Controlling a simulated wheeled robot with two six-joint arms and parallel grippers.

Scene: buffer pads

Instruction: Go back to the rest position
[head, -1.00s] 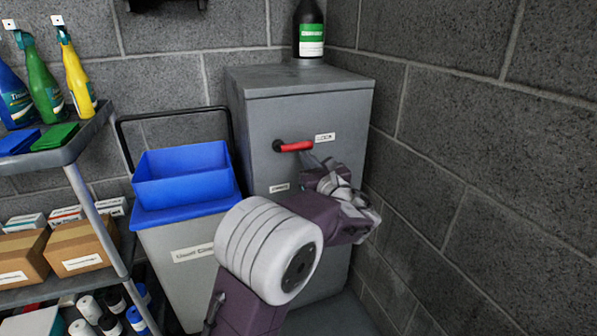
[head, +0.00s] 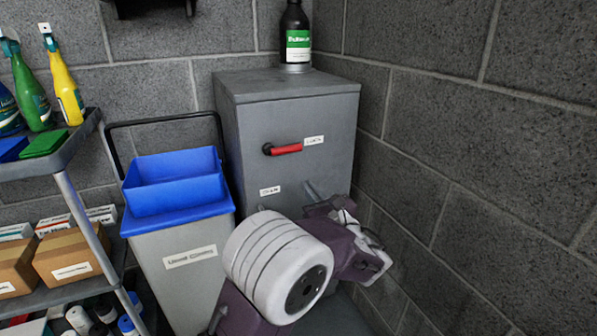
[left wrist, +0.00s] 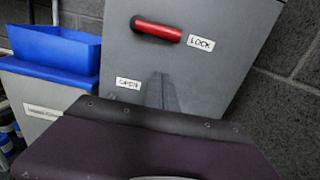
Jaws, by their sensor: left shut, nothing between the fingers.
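The grey cabinet (head: 300,120) stands in the corner. Its red-gripped lever handle (head: 285,149) lies nearly level and points right, towards the LOCK label (head: 314,140); the OPEN label (head: 270,190) is below it. The handle also shows in the left wrist view (left wrist: 158,31). My left gripper (head: 312,190) is below the handle in the head view, in front of the cabinet and apart from the handle. Its narrow fingers are together and empty in the left wrist view (left wrist: 160,90). My right gripper is not in view.
A grey bin (head: 190,265) with a blue tub (head: 175,185) stands left of the cabinet. A shelf (head: 65,155) with spray bottles and boxes is at the far left. A dark bottle (head: 296,35) stands on the cabinet. A block wall (head: 480,150) closes the right side.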

